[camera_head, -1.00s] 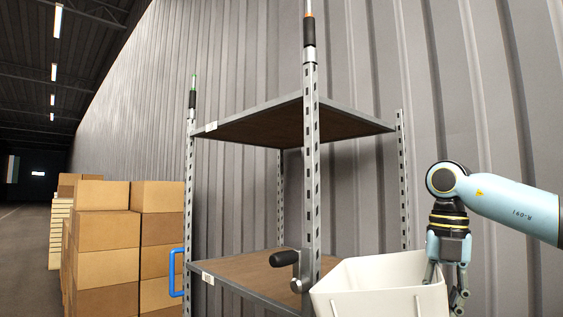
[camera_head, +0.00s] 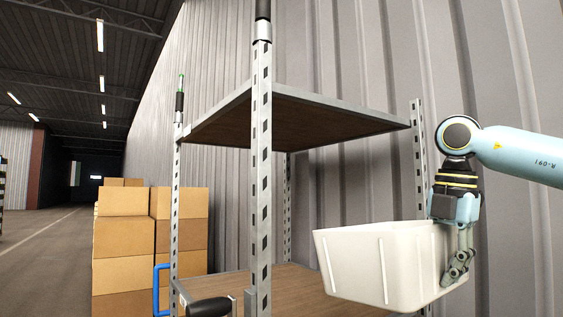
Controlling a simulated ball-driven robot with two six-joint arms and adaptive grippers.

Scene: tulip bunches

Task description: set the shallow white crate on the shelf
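The shallow white crate (camera_head: 372,262) hangs in the right part of the view, in front of the lower board of the shelf. My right gripper (camera_head: 457,268) is at the crate's right end, with its fingers shut on the wall there. The crate looks slightly tilted. The metal shelf rack has a lower wooden board (camera_head: 295,282) and an upper board (camera_head: 270,122). The crate overlaps the right side of the lower board in the picture; I cannot tell whether it touches it. My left gripper is not in view.
A slotted metal upright (camera_head: 261,180) stands at the rack's near corner, left of the crate. A black handle (camera_head: 210,307) and a blue handle (camera_head: 161,290) are at the lower left. Stacked cardboard boxes (camera_head: 125,240) stand behind. The visible lower board is bare.

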